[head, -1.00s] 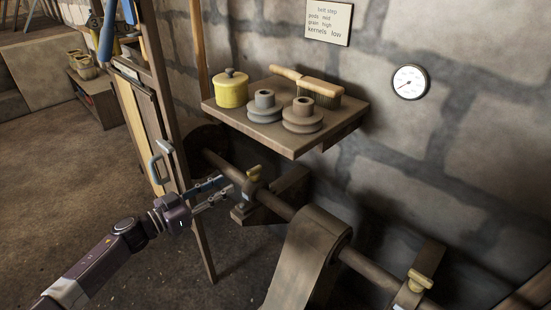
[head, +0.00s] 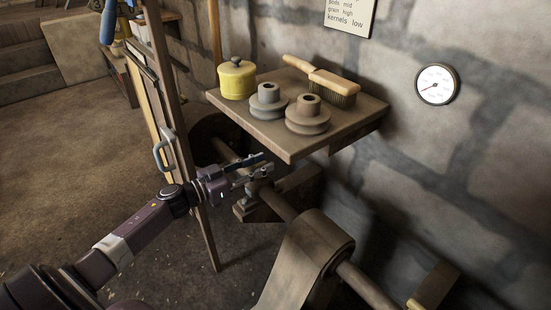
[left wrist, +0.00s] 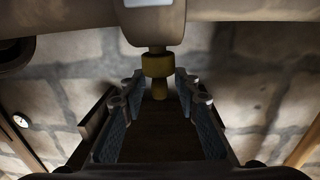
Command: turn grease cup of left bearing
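The left bearing (head: 243,208) sits on a bracket around the shaft, below the shelf. Its yellow grease cup (left wrist: 157,65) shows in the left wrist view, with a narrower yellow stem on either side of its wide part. In the head view my gripper hides this cup. My left gripper (head: 253,168) is over the bearing. In the left wrist view its two fingers (left wrist: 159,88) stand apart on either side of the cup, with the cup near the fingertips. I cannot tell if either finger touches it. My right gripper is in neither view.
The shelf (head: 262,132) just above holds a yellow pot (head: 237,80), two pulleys (head: 308,118) and a brush (head: 322,75). The shaft (head: 283,207) carries a wide belt (head: 310,250). A gauge (head: 436,84) hangs on the wall.

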